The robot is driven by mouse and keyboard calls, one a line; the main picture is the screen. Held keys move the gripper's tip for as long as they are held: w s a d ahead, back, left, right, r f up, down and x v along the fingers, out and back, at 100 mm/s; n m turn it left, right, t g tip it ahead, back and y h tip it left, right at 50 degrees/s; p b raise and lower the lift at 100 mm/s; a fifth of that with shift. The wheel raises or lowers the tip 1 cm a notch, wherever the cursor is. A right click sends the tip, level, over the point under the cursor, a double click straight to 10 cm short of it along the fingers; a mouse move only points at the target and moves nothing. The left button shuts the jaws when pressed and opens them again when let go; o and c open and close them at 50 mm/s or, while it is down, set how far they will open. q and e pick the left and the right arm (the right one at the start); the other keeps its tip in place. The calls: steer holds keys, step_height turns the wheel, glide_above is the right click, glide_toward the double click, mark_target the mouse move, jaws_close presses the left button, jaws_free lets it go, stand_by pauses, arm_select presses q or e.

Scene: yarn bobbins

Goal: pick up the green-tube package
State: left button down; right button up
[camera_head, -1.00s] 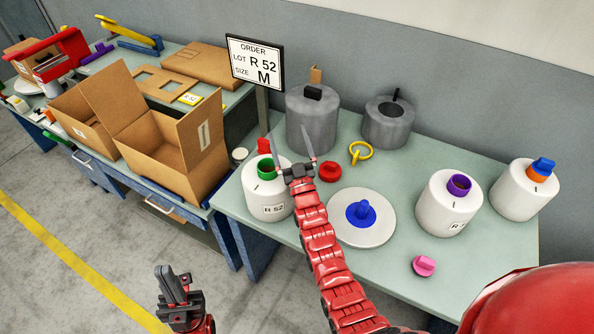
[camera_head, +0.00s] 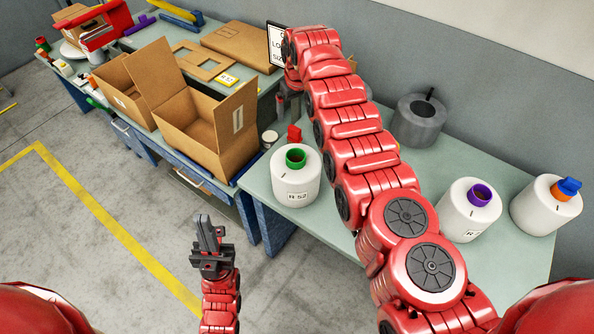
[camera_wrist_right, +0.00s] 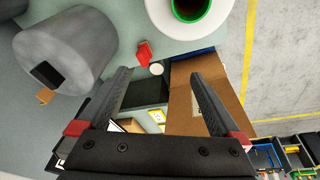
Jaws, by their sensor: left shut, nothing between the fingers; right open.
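The green-tube package is a white bobbin (camera_head: 296,180) with a green tube in its top and an R 52 label. It stands upright at the left end of the right-hand table. In the right wrist view its white top and green ring (camera_wrist_right: 190,10) show at the top edge, cut off. My right gripper (camera_wrist_right: 160,75) is open and empty, with the package beyond its fingertips. In the head view my right arm mostly hides that gripper, which is behind and above the package. My left gripper (camera_head: 208,233) is shut and empty over the floor.
A red plug (camera_head: 294,135) stands right behind the package. Purple-tube (camera_head: 468,212) and orange-tube (camera_head: 541,210) bobbins stand at right. A grey cylinder (camera_head: 418,122) is at the back; another (camera_wrist_right: 62,50) is left of the right gripper. An open cardboard box (camera_head: 200,140) is left of the table.

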steer(key=s+r+g, duration=0.3)
steer(key=s+r, duration=0.2)
steer(key=s, duration=0.2)
steer(key=b, duration=0.9)
glide_toward(296, 154)
steer(key=s, duration=0.3)
steer(key=shift+h, duration=0.3)
steer(key=f+p, duration=0.4)
steer(key=shift+a, duration=0.3)
step_height(296, 154, down, 2)
steer(key=shift+f+n+b, duration=0.1)
steer(key=shift+n+b, duration=0.2)
steer(key=shift+b, duration=0.3)
steer(key=shift+f, duration=0.35)
steer(key=shift+r, duration=0.1)
jaws_close()
